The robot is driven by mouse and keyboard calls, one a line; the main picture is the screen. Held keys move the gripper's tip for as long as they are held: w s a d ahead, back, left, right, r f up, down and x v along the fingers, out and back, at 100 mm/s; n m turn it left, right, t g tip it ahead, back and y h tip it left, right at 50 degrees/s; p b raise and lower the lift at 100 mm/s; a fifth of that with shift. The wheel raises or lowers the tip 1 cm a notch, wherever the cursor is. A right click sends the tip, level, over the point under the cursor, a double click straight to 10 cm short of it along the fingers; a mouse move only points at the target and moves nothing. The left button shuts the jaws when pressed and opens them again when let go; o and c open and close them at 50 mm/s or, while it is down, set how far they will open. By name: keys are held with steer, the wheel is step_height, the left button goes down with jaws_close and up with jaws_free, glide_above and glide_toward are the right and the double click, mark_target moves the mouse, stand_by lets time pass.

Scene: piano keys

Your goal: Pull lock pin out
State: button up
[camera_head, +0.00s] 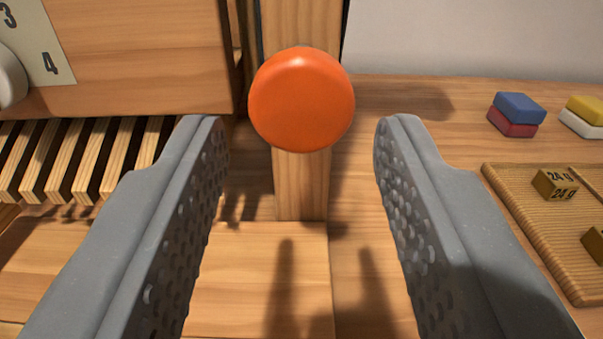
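An orange round knob (301,99), which looks like the head of the lock pin, stands out in front of a wooden post (301,190) at the upper middle. The pin's shaft is hidden behind the knob. My gripper (301,145) is open, with one grey finger on each side. The fingertips are apart from the knob in the picture, with the knob centred between them and a little above their tips. Nothing is held.
A wooden box (140,60) with a numbered dial plate (35,40) is at upper left, above several wooden keys (85,160). At right are a wooden tray (520,215) with brass weights (556,183) and blue-and-red blocks (516,113).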

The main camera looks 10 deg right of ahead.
steer(key=s+a, duration=0.1)
steer(key=s, duration=0.8)
steer(key=shift+a+p, duration=0.4)
steer(key=shift+s, duration=0.1)
steer(key=s+a+r+n+g+y, duration=0.1)
steer(key=a+r, duration=0.2)
steer(key=r, duration=1)
steer(key=s+a+r+n+y, duration=0.1)
steer(key=a+r+y, duration=0.15)
steer(key=r, duration=1.15)
steer(key=s+a+r, duration=0.3)
steer(key=s+r, duration=0.6)
steer(key=s+a+r+g, duration=0.1)
steer(key=s+a+r, duration=0.3)
steer(key=s+r, duration=0.5)
steer(key=shift+s+r, duration=0.2)
steer(key=shift+r, duration=0.45)
